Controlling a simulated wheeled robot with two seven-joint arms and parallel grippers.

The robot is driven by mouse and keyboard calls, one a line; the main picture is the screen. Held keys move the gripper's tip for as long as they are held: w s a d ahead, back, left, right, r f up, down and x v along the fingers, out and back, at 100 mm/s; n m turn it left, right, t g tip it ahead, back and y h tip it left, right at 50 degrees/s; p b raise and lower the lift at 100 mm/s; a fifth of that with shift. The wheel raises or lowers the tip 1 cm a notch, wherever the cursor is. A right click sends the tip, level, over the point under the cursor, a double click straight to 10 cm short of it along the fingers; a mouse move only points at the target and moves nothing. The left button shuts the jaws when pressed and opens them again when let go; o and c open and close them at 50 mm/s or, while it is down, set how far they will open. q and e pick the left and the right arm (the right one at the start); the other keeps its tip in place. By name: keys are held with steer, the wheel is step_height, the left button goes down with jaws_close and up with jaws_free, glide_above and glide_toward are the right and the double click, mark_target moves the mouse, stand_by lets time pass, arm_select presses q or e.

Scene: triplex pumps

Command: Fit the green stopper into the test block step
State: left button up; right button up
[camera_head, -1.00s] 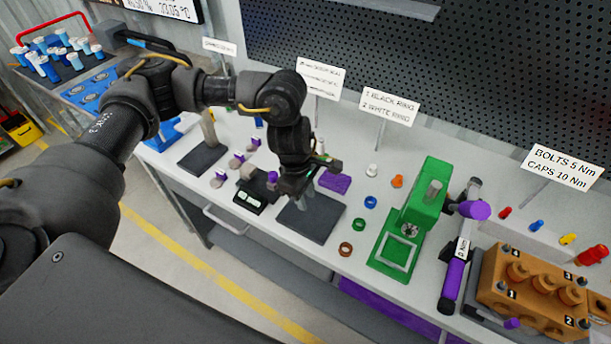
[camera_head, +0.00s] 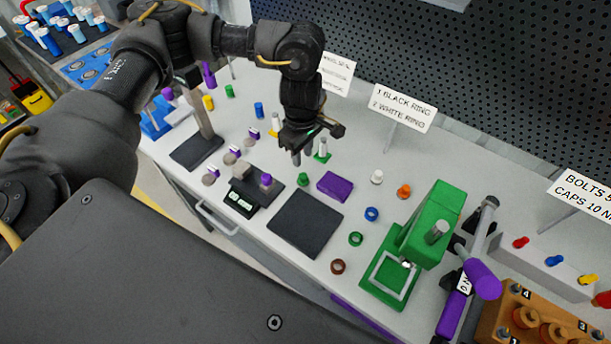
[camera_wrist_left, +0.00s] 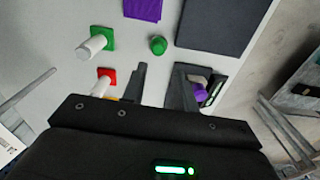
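A small green stopper (camera_head: 303,179) stands on the bench between the purple block (camera_head: 335,186) and the dark scale. It also shows in the left wrist view (camera_wrist_left: 158,45), beyond my fingertips. My left gripper (camera_head: 297,155) hangs behind the stopper, apart from it. In the left wrist view its two fingers (camera_wrist_left: 163,85) are spread with nothing between them. A green-based white post (camera_head: 322,150) stands close to the gripper; it also shows in the left wrist view (camera_wrist_left: 93,42). I cannot tell which thing is the test block. My right gripper is out of view.
A dark pad (camera_head: 305,222) lies clear in front of the stopper. The scale (camera_head: 247,197) carries a purple-topped piece (camera_head: 266,180). A green press (camera_head: 420,240) and several coloured rings stand to the right. A red-based post (camera_wrist_left: 105,78) is near the left finger in the wrist view.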

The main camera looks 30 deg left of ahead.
mark_target(302, 175)
arm_select(q)
step_height(302, 175, down, 4)
steer(key=shift+a+r, duration=0.1)
steer(key=shift+f, duration=0.35)
steer(key=shift+f+p, duration=0.25)
steer(key=shift+p, duration=0.2)
steer(key=shift+w+f+p, duration=0.15)
steer(key=shift+f+p, duration=0.25)
steer(key=shift+f, duration=1.85)
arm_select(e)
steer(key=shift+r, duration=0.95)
arm_select(q)
steer(key=shift+c, duration=0.4)
jaws_close()
